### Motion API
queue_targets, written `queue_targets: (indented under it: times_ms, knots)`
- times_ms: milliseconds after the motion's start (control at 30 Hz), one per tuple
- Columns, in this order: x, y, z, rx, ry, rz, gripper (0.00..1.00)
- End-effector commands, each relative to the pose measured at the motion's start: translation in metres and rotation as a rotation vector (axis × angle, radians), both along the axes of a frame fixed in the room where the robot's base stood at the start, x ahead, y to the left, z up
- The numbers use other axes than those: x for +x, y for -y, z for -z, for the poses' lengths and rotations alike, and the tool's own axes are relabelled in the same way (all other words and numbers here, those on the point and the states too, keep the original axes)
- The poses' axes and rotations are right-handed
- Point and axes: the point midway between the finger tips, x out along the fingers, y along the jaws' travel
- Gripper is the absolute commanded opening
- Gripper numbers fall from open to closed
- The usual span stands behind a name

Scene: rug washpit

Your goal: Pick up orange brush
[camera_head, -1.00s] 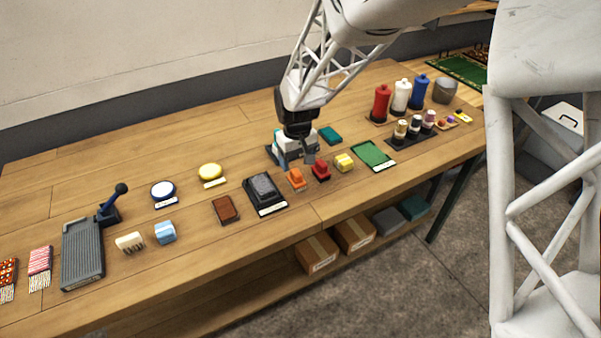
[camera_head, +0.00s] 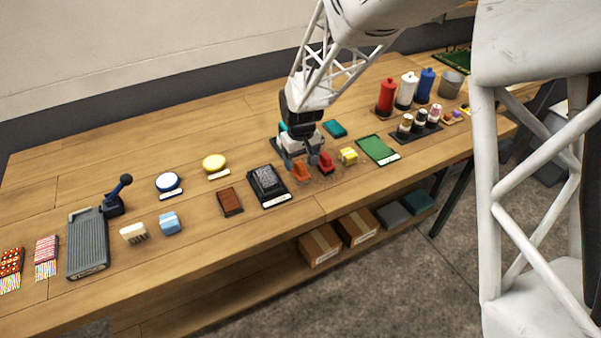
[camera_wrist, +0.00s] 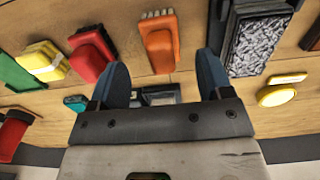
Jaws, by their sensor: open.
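The orange brush (camera_head: 301,171) lies on the wooden table, between the black tray with the grey pad and the red brush. In the wrist view the orange brush (camera_wrist: 158,44) shows ahead of my gripper (camera_wrist: 164,80), roughly between the two blue-grey fingers and beyond their tips. My gripper (camera_head: 301,162) is open and empty, low over the table right at the orange brush. In the head view the fingers partly cover it. I cannot tell whether they touch it.
The red brush (camera_head: 326,163) sits close to the right of the orange one, then a yellow brush (camera_head: 348,156) and a green mat (camera_head: 378,149). The black tray (camera_head: 280,200) is close on the left. A white-topped item (camera_head: 290,140) stands behind the gripper.

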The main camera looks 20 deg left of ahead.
Motion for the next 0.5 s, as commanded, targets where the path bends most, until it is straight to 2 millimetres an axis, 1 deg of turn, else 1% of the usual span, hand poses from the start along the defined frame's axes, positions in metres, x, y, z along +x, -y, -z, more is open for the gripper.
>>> queue_targets:
  times_ms: [133, 233, 500]
  knots:
    - [0.000, 0.000, 0.001, -0.001, -0.001, 0.000, 0.72]
    - [-0.001, 0.000, 0.006, -0.001, -0.001, 0.000, 0.72]
    - [-0.004, 0.001, 0.035, -0.001, -0.003, 0.000, 0.72]
